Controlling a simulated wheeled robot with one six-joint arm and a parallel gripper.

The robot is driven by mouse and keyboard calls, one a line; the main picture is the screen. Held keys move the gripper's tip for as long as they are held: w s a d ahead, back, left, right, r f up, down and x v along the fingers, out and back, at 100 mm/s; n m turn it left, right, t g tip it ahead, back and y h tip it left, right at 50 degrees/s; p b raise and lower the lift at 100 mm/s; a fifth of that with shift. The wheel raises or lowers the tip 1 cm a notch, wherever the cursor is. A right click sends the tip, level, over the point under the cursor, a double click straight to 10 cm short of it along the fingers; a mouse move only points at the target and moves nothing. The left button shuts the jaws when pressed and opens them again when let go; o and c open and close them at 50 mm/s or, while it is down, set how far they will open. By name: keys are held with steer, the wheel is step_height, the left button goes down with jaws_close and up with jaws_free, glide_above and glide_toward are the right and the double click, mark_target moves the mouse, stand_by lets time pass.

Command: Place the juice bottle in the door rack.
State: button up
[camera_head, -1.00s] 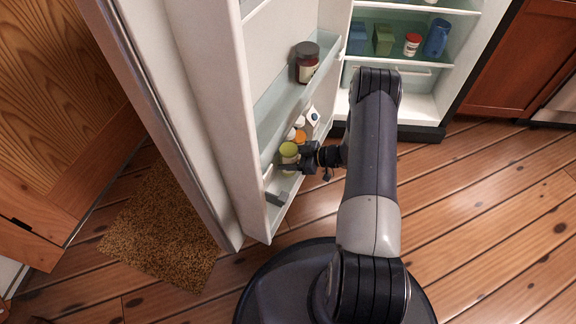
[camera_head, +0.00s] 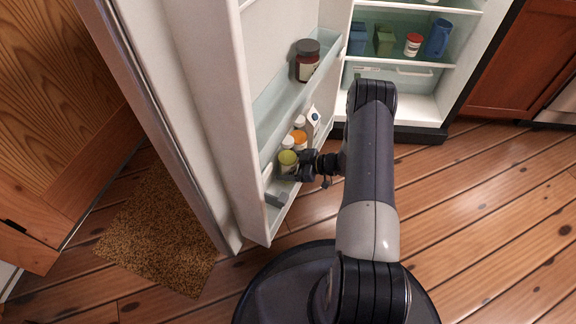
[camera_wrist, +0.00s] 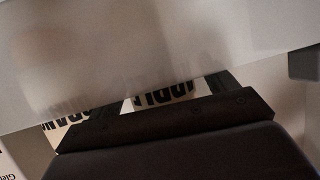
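No bottle can be told for certain as the juice bottle. The lower door rack (camera_head: 266,222) holds a container with a yellow-green lid (camera_head: 288,158), and an orange-topped one (camera_head: 299,138) and white-capped ones stand behind it. My gripper (camera_head: 292,172) is at the front of this rack, right at the yellow-green-lidded container. In the wrist view, my gripper's fingers (camera_wrist: 165,102) are apart behind a pale see-through wall, with a white surface with black letters (camera_wrist: 168,94) between them. Whether they press on it is hidden.
A dark-lidded jar (camera_head: 307,62) stands in the upper door rack. A white carton (camera_head: 313,117) stands at the lower rack's far end. The fridge's shelves hold a red-and-white tub (camera_head: 413,44) and a blue pitcher (camera_head: 438,38). The wooden floor at right is clear.

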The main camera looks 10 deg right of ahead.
steer(key=shift+r, duration=0.1)
steer(key=shift+r+p, duration=0.25)
steer(key=shift+p, duration=0.05)
steer(key=p+v, duration=0.3)
steer(key=v, duration=0.9)
steer(key=shift+f, duration=0.25)
